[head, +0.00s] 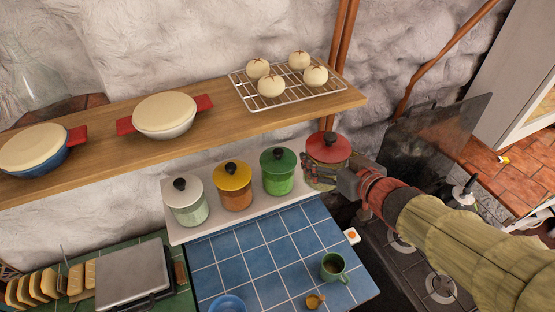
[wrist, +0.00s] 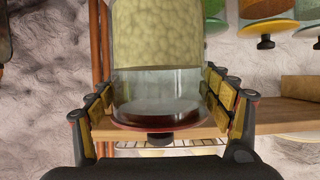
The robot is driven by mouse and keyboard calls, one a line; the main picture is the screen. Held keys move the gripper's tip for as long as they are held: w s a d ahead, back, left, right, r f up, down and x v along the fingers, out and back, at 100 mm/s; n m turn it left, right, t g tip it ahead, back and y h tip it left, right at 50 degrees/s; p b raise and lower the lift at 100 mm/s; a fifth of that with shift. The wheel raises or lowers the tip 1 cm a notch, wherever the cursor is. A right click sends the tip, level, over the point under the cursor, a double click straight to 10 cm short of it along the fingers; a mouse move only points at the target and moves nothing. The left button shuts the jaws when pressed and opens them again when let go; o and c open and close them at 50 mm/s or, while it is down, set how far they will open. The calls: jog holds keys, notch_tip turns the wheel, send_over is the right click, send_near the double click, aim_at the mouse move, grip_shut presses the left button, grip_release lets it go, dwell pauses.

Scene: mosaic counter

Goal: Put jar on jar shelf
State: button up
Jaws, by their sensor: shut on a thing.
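A glass jar with a red lid and black knob (head: 328,148) is at the right end of the white jar shelf (head: 212,230). My gripper (head: 338,176) is shut on this jar from the right. In the wrist view the jar (wrist: 158,45) appears upside down, with pale green contents, between the two padded fingers (wrist: 165,105). The jar looks upright in the head view. Its base is partly hidden by the gripper, and I cannot tell whether it touches the shelf. A white-lidded jar (head: 187,205), a yellow-lidded jar (head: 234,190) and a green-lidded jar (head: 278,175) stand in a row on the shelf.
A wooden shelf (head: 215,122) above holds lidded pots (head: 163,115) and a wire rack (head: 310,91) with buns. Below is a blue tiled counter (head: 245,262) with a green mug (head: 333,266). A stove (head: 440,284) with a raised dark panel (head: 440,130) is at the right.

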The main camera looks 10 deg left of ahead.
jog(key=shift+w+a+f+b, duration=0.2)
jog(key=shift+w+a+f, duration=0.05)
jog(key=shift+w+f, duration=1.95)
jog(key=shift+w+a+f+b, duration=0.15)
jog(key=shift+w+a+f, duration=0.15)
jog(key=shift+w+f, duration=1.9)
jog(key=shift+w+a+f+b, duration=0.25)
jog(key=shift+w+f, duration=1.65)
jog(key=shift+w, duration=0.55)
jog(key=shift+f, duration=0.2)
jog(key=o, duration=1.7)
